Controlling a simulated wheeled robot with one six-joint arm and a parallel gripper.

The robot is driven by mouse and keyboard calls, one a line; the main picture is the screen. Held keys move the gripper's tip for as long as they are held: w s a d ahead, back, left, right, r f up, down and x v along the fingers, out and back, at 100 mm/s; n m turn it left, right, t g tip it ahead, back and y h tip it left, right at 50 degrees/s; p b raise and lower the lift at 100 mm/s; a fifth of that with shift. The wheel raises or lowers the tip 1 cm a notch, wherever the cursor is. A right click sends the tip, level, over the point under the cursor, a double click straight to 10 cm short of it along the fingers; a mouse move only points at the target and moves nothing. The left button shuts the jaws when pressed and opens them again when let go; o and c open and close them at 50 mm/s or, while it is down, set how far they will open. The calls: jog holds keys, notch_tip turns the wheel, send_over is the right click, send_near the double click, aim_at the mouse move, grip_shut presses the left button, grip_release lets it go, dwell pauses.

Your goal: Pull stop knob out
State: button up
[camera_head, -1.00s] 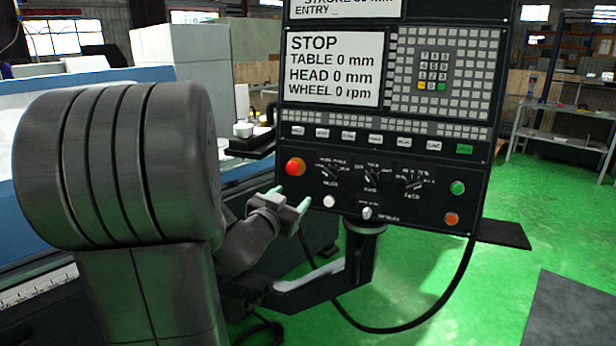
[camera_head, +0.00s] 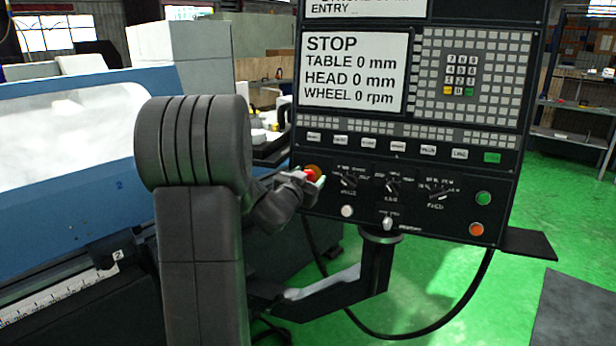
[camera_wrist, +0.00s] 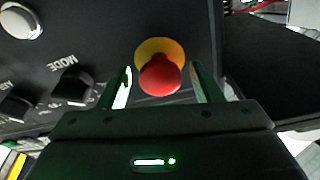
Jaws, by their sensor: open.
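The red stop knob (camera_wrist: 160,76) sits on a yellow base (camera_wrist: 158,48) on the black control panel (camera_head: 425,185). In the wrist view it lies between the two pale green fingertips of my gripper (camera_wrist: 160,88), with a visible gap on each side. My gripper is open. In the head view my gripper (camera_head: 312,180) is at the panel's lower left, and its fingers partly cover the red knob (camera_head: 308,175). I cannot tell how deep the fingertips are relative to the knob.
Rotary dials (camera_head: 392,184) and a white knob (camera_head: 347,211) are to the right of the stop knob. A green button (camera_head: 483,198) and an orange button (camera_head: 476,229) are at the panel's right. The blue machine housing (camera_head: 70,160) stands at the left.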

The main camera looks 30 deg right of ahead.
jog(key=shift+w, duration=0.1)
grip_shut()
jog(key=shift+s+a, duration=0.35)
jog(key=shift+s, duration=0.1)
grip_release()
jog(key=shift+a, duration=0.1)
